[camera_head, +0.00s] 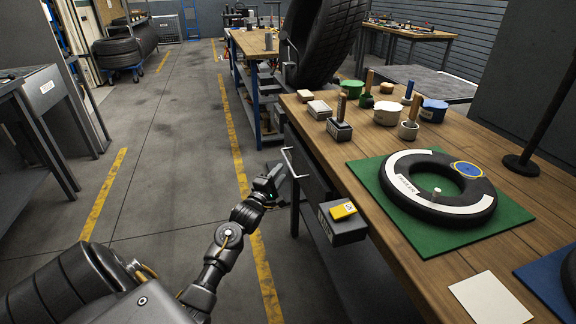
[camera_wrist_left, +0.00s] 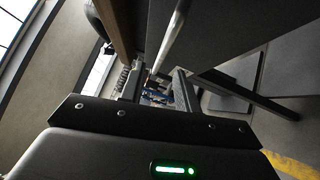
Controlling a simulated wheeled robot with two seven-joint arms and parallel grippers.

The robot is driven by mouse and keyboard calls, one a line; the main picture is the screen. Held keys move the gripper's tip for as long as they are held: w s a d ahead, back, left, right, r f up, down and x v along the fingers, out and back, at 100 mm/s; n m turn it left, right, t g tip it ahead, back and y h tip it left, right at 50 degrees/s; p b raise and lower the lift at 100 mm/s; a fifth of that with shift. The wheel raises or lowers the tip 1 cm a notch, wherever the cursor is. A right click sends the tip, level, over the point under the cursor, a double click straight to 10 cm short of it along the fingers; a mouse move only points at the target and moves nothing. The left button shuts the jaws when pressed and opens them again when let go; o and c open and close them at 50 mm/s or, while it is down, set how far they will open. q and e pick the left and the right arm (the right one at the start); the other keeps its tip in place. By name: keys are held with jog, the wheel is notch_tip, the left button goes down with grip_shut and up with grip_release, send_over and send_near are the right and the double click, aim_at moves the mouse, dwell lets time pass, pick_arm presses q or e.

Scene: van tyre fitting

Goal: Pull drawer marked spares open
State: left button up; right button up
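A drawer front (camera_head: 306,172) sits under the near edge of the wooden workbench, with a pale bar handle (camera_head: 290,163) standing out from it. No readable "spares" marking shows on it. My left gripper (camera_head: 276,177) is just left of the handle, close to its lower end. In the left wrist view, the two fingers (camera_wrist_left: 158,90) stand apart, with a gap between them. The metal handle bar (camera_wrist_left: 172,38) runs down toward this gap; I cannot tell whether it touches a finger. My right gripper does not show.
A dark grey box (camera_head: 349,232) with an unreadable label and a yellow item (camera_head: 343,211) juts from the bench side, right of my left gripper. The workbench (camera_head: 335,165) holds a tyre (camera_head: 438,190) on a green mat. The floor left of the bench is clear.

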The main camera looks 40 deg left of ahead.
aim_at(288, 162)
pick_arm(q)
jog(key=x, duration=0.6)
jog(key=shift+w+b, duration=0.15)
jog(key=shift+b, duration=0.25)
jog(key=shift+w, duration=0.25)
grip_shut()
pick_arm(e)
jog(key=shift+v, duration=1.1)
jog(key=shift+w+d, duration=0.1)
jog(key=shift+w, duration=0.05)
